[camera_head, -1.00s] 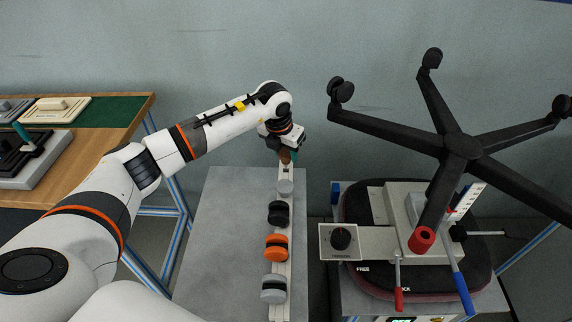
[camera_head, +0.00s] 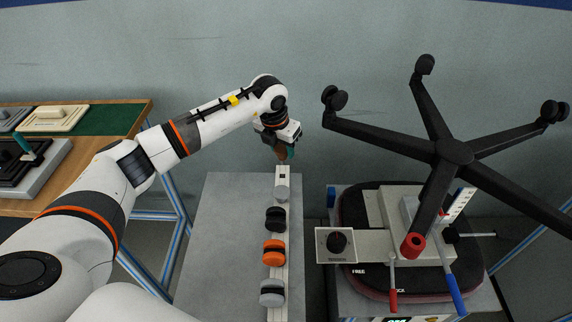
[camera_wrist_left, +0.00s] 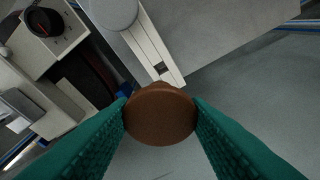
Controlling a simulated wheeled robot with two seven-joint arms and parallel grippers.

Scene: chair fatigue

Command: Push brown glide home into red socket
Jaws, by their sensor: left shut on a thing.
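My left gripper (camera_head: 284,152) is shut on the brown glide, a round brown disc that shows clearly between the green fingers in the left wrist view (camera_wrist_left: 160,115). In the head view the gripper is above the far end of the rack, and the glide is small and mostly hidden by the fingers. The red socket (camera_head: 413,245) is a red ring with a dark hole, at the near end of a black leg of the upturned chair base (camera_head: 455,152). It is well to the right of the gripper. My right gripper is not in view.
A pale rack (camera_head: 282,185) on the grey table (camera_head: 225,240) holds grey, black (camera_head: 275,219) and orange (camera_head: 273,252) glides. A fixture with a dark knob (camera_head: 337,241), a red lever (camera_head: 392,290) and a blue lever (camera_head: 453,293) sits under the chair base. Its legs spread over the right side.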

